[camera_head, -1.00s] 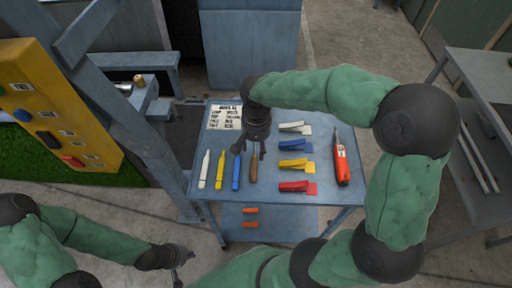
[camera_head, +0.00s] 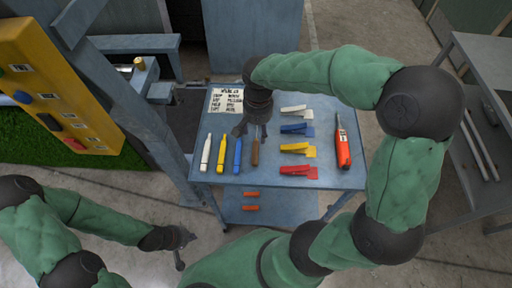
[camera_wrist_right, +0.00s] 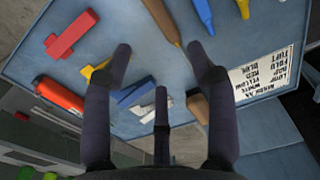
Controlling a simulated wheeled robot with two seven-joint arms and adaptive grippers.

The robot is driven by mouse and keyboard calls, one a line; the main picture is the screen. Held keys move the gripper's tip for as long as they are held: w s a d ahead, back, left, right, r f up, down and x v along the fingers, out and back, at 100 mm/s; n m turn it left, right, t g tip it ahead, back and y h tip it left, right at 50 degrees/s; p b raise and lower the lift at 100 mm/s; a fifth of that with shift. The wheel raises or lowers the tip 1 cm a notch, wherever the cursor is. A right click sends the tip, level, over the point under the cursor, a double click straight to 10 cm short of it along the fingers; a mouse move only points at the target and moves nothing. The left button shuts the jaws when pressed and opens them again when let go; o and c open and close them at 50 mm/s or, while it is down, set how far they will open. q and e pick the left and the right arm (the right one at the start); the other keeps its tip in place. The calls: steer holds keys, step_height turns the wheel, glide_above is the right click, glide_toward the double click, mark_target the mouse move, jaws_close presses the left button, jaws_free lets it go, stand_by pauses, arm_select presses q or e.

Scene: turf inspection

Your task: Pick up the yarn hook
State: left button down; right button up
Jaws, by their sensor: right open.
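The yarn hook (camera_head: 255,152), with a brown wooden handle, lies on the blue table beside the blue marker. Its handle also shows in the right wrist view (camera_wrist_right: 161,20); its far end is hidden by my right gripper in the head view. My right gripper (camera_head: 252,130) is open over the table, just beyond the handle. In the wrist view its fingers (camera_wrist_right: 162,52) are spread and the handle lies past their tips, apart from them. My left gripper (camera_head: 183,245) has its fingers apart, left of the table and away from the hook.
The blue table (camera_head: 275,200) also holds white (camera_head: 205,152), yellow (camera_head: 221,154) and blue (camera_head: 237,155) markers, several coloured clips (camera_head: 298,170), a red tool (camera_head: 342,148) and a printed sheet (camera_head: 227,99). A lower shelf (camera_head: 275,210) holds two orange pieces.

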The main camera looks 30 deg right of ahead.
steer(key=shift+o, duration=0.5)
steer(key=shift+f, duration=0.1)
steer(key=b, duration=0.3)
glide_above(257, 150)
steer(key=f, duration=0.6)
steer(key=shift+w+a+f, duration=0.15)
steer(key=shift+a+f, duration=0.15)
steer(key=shift+f, duration=0.05)
steer(key=f, duration=0.1)
steer(key=f+b, duration=0.1)
steer(key=f, duration=0.2)
steer(key=shift+s+d+f, duration=0.15)
steer(key=shift+s+d, duration=0.05)
steer(key=shift+d, duration=0.15)
steer(key=shift+f+b, duration=0.3)
steer(key=shift+f, duration=0.2)
jaws_close()
